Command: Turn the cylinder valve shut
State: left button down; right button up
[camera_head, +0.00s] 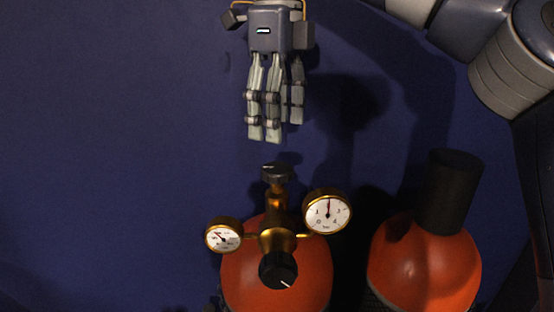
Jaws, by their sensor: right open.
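An orange gas cylinder (243,280) stands at the bottom middle with brass valve fittings (277,222) on top. A dark valve knob (277,174) sits at the far end of the brass stem. A larger round black knob (278,270) with a white mark is at the near end. A large gauge (327,211) is on the right and a smaller gauge (223,236) on the left. My right gripper (271,132) is open and empty. Its fingers point down the picture, just above the dark valve knob and apart from it in the picture. My left gripper is out of view.
A second orange cylinder (425,265) with a tall black cap (449,192) stands to the right. A dark blue surface (110,150) fills the background, and the left side is clear. My own arm links cross the upper right corner.

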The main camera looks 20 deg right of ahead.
aim_at(277, 167)
jog(key=f, duration=0.2)
jog(key=f+p, duration=0.1)
jog(key=f, duration=0.3)
jog(key=shift+w+f, duration=0.35)
jog(key=shift+f, duration=0.55)
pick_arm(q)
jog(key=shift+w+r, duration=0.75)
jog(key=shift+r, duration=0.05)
pick_arm(e)
jog(key=c, duration=1.1)
